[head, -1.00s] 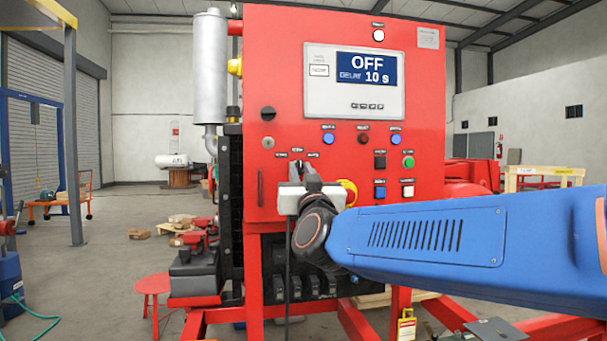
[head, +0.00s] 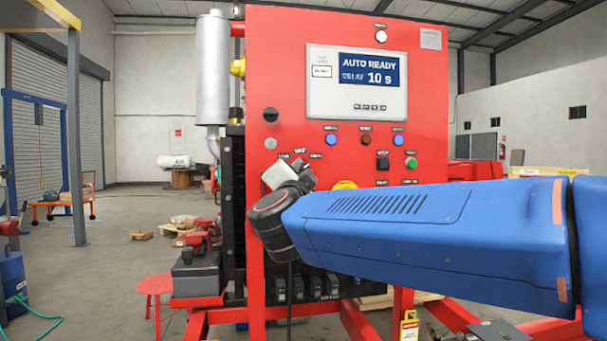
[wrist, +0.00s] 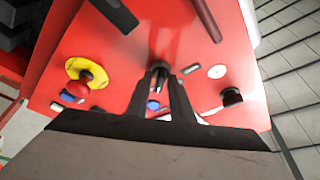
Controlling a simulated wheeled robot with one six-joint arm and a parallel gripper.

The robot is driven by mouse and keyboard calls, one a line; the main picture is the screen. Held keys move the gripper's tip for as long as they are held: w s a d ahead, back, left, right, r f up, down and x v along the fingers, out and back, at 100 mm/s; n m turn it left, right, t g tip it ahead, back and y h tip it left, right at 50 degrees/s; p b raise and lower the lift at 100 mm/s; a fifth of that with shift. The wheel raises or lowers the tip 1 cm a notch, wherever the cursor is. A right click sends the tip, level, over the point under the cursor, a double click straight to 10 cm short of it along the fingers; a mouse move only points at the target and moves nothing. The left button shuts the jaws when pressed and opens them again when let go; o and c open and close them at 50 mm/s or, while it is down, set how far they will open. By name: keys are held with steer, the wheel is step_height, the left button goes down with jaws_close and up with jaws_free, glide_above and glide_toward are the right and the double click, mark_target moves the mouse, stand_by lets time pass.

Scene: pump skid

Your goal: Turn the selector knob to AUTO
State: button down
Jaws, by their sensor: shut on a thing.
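The red control panel (head: 430,130) fills the middle of the head view. Its display (head: 368,70) reads AUTO READY, with DELAY 10 s below. My gripper (head: 300,168) is at the panel's lower left, tilted, just under a row of small labels. It covers the selector knob in the head view. In the wrist view the fingertips of my gripper (wrist: 160,72) are closed around the dark selector knob (wrist: 159,66) at the panel face. The knob's pointer and its exact angle are hidden.
A yellow-ringed red emergency stop (wrist: 84,78) is close beside my gripper. Blue (head: 331,139) and green (head: 410,163) buttons sit on the panel above and to the right. A silver cylinder (head: 211,70) stands left of the panel.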

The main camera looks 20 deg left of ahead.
steer(key=shift+d+r+m+h, duration=0.1)
steer(key=shift+m+h, duration=0.3)
steer(key=shift+m, duration=0.1)
steer(key=c, duration=1.8)
jaws_free()
steer(key=shift+c, duration=0.2)
steer(key=shift+s, duration=0.1)
steer(key=v, duration=1.7)
steer(key=shift+d, duration=0.2)
